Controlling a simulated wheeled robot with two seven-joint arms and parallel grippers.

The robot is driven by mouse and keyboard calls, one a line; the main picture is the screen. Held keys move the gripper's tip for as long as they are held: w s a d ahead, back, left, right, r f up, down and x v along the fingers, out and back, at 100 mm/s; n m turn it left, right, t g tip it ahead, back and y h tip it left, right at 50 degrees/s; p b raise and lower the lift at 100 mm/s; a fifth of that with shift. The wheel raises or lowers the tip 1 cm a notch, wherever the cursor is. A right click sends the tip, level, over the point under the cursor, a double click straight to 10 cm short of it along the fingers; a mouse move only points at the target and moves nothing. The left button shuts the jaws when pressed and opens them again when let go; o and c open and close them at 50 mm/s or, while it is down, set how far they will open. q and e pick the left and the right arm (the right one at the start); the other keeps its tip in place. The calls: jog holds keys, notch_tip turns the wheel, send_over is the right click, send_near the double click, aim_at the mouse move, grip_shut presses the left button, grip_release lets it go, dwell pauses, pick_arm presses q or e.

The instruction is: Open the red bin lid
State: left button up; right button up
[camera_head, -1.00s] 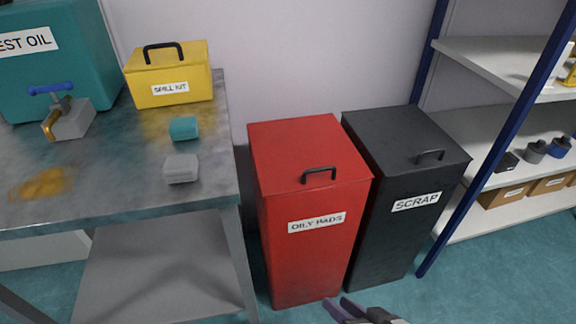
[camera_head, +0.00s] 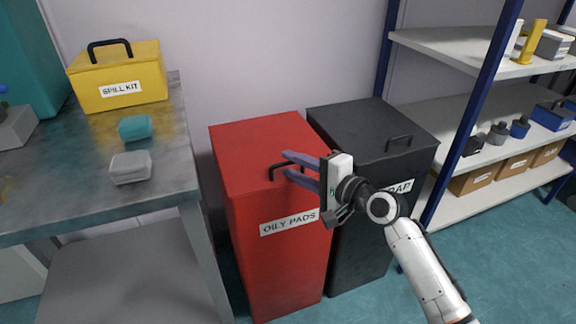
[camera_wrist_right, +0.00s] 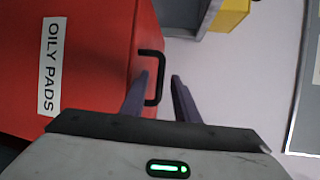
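The red bin (camera_head: 285,262) labelled OILY PADS stands on the floor right of the metal table. Its red lid (camera_head: 250,146) lies flat and shut, with a black handle (camera_head: 272,173) near the front edge. My right gripper (camera_head: 286,163) is open at the handle, reaching in from the right with its fingers pointing left. In the right wrist view the black handle (camera_wrist_right: 159,77) shows just ahead of and between the two open fingers (camera_wrist_right: 160,78); I cannot tell whether a finger touches it. My left gripper is not in view.
A black SCRAP bin (camera_head: 365,150) stands right beside the red bin. The metal table (camera_head: 90,205) at left carries a yellow spill kit (camera_head: 120,85), a teal block (camera_head: 135,128) and a grey block (camera_head: 131,167). A shelf unit (camera_head: 440,110) stands at right.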

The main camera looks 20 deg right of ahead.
jog(key=shift+x, duration=1.2)
grip_shut()
jog(key=shift+r, duration=0.15)
